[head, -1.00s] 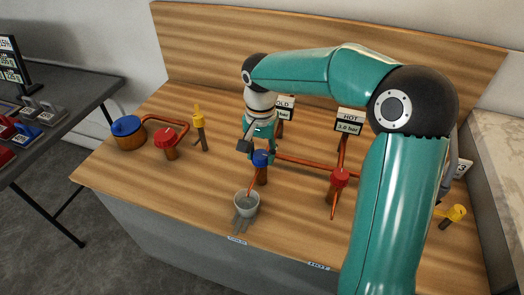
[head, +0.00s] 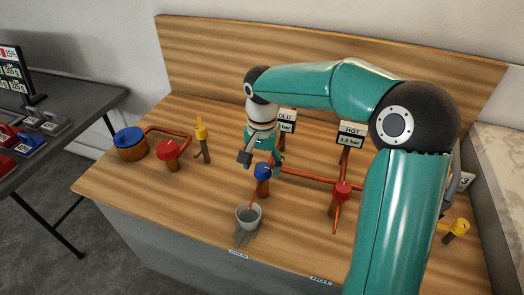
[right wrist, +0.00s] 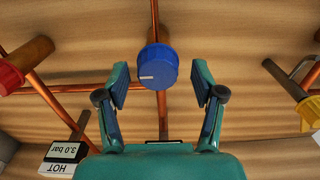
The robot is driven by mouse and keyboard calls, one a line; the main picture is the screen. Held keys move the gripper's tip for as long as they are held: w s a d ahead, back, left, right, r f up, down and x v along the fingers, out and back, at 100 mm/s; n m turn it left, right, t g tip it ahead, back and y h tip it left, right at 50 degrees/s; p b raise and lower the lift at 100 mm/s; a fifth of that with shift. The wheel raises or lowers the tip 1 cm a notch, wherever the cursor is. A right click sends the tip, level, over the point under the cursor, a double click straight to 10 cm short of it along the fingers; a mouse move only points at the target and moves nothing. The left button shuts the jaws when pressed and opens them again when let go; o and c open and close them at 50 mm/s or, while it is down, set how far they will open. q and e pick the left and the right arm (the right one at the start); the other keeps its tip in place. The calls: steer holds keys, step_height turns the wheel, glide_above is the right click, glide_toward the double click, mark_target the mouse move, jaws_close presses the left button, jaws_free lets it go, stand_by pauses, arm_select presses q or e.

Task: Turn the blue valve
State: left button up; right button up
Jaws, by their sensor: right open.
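The blue valve (head: 263,171) is a round blue knob on a copper pipe near the middle of the wooden counter. In the right wrist view, the blue knob (right wrist: 157,68) has a white mark at its left edge and sits between my fingers. My right gripper (right wrist: 160,84) is open, with one finger on each side of the knob and a visible gap on both sides. In the head view, my right gripper (head: 262,158) is right by the knob, partly hidden behind it and the wrist. My left gripper is not in view.
A red valve (head: 342,189) is to the right, another red valve (head: 168,150) to the left. Yellow valves (head: 201,131) and a blue-topped container (head: 130,142) also stand on the counter. Copper pipes run between them.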

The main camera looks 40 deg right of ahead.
mark_target(263, 166)
step_height(263, 166, up, 12)
steer(key=shift+f, duration=0.15)
steer(key=shift+s+f, duration=0.1)
stand_by(0.6)
